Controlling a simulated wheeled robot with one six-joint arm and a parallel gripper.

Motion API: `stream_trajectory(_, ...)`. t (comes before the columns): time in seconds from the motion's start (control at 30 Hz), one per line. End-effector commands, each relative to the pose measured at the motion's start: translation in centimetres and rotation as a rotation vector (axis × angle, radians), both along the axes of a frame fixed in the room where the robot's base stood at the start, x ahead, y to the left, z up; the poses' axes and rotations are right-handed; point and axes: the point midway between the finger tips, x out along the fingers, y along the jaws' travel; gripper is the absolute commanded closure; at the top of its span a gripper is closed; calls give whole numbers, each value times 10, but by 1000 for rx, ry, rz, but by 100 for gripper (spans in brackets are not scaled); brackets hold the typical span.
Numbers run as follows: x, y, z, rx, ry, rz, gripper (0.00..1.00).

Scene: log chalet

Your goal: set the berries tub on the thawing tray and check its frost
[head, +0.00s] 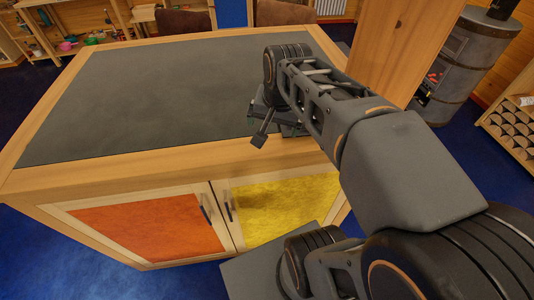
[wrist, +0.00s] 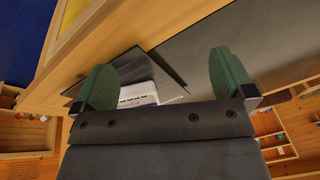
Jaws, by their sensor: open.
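My gripper (wrist: 165,82) is open, its two green-padded fingers apart with nothing held between them. In the head view my gripper (head: 268,126) is low over the near right edge of the grey-topped cabinet (head: 150,90), partly hidden by my arm. Beyond the fingers in the wrist view is a dark, flat-sided thing (wrist: 122,70) with a pale, lettered or striped patch (wrist: 140,93) beside it. I cannot tell whether this is the thawing tray, the berries tub or something else. I can make out neither the tub nor the tray for certain in the head view.
The cabinet top is bare across its left and middle. Its front has an orange door (head: 150,230) and a yellow door (head: 280,205). Brown chairs (head: 185,22) stand behind. A wooden panel (head: 400,45), a stove (head: 455,60) and a rack (head: 515,120) are at right.

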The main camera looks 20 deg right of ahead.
Motion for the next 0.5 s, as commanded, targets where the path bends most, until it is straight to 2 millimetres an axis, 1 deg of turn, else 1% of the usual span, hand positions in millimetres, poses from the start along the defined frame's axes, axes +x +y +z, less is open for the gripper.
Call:
stream_trajectory(0.03, -12, 12, -12, -40, -19, 136, 0)
stream_trajectory(0.1, -25, 24, -26, -93, -42, 305, 0)
stream_trajectory(0.2, -38, 34, -42, -150, -66, 478, 0)
stream_trajectory(0.33, -46, 40, -52, -191, -83, 595, 0)
stream_trajectory(0.5, -48, 41, -55, -200, -86, 622, 0)
